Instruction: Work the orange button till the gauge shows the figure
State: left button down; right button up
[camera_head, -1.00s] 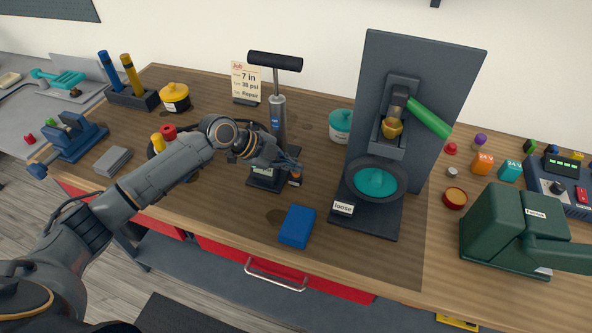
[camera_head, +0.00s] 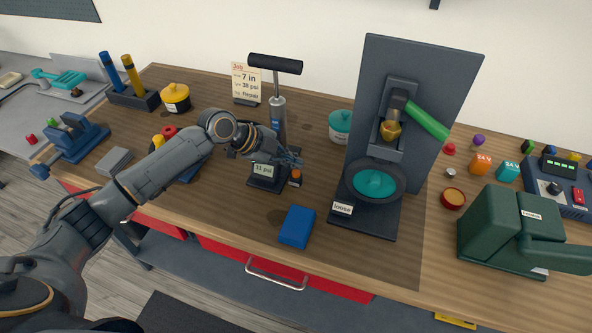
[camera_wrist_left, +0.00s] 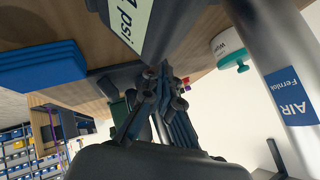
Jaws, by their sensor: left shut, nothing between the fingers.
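The pump (camera_head: 278,115) stands upright on the bench with a black T-handle. The gauge (camera_head: 263,169) on its base appears to read 31 psi; the wrist view shows part of the gauge label (camera_wrist_left: 130,22), ending in "1 psi". The orange button (camera_head: 296,177) sits at the right of the base. My left gripper (camera_head: 297,163) is shut and empty, its tips just above the button with a small apparent gap. In the wrist view the gripper (camera_wrist_left: 160,80) is beside the gauge and the button is hidden. The job card (camera_head: 246,83) reads 7 in, 38 psi, Repair. My right gripper is not in view.
A blue block (camera_head: 297,227) lies in front of the pump. A dark press (camera_head: 405,130) with a green lever stands to the right, and a teal-lidded jar (camera_head: 340,122) behind. A green machine (camera_head: 515,230) is farther right. Bare wood lies in front of the pump's left side.

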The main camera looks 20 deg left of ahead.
aim_at(292, 173)
pick_arm(q)
notch_tip(292, 173, up, 5)
jog(key=p, duration=0.3)
jog(key=shift+f, duration=0.1)
dwell(0.4)
